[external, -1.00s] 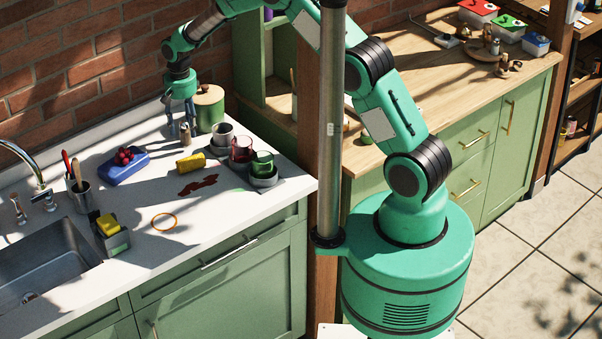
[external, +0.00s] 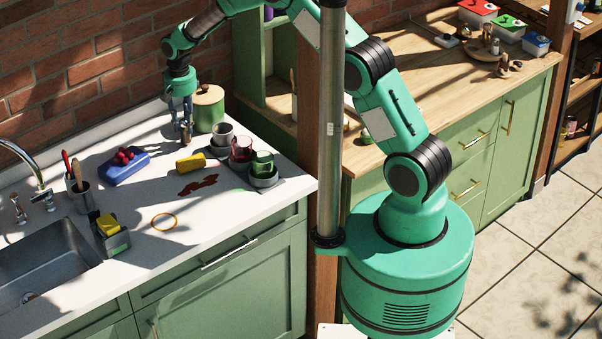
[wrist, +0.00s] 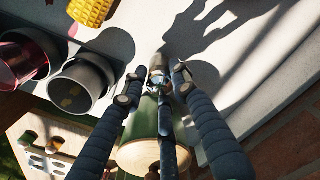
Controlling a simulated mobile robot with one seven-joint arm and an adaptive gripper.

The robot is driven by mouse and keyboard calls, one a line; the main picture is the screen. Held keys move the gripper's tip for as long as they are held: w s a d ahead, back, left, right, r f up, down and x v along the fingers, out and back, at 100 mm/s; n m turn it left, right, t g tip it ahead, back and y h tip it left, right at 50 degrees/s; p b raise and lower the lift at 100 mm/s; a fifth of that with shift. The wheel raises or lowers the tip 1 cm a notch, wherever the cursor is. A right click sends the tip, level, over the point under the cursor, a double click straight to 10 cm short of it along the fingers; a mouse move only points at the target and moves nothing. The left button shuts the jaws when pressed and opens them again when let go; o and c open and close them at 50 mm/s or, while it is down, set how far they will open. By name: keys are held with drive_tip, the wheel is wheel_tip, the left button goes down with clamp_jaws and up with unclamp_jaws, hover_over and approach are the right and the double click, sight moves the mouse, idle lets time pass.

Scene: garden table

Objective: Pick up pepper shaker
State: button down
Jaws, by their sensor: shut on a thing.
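My gripper (external: 186,122) points down over the counter at the wall side, in front of a green canister with a wooden lid (external: 209,109). It is shut on a small shaker (external: 187,137), which looks upright. In the wrist view the shaker (wrist: 157,65) shows as a small metallic and brownish piece between the dark fingers of my gripper (wrist: 155,88). Its lower part is hard to make out, and I cannot tell whether its base touches the counter.
A grey cup (external: 222,139), a red glass (external: 241,148) and a green cup (external: 262,163) stand right of the gripper. The sink (external: 45,265) is left.

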wheel_tip(320, 180, up, 17)
drive_tip(key=p, duration=0.1)
idle(0.4)
drive_tip(key=shift+r, duration=0.1)
idle(0.5)
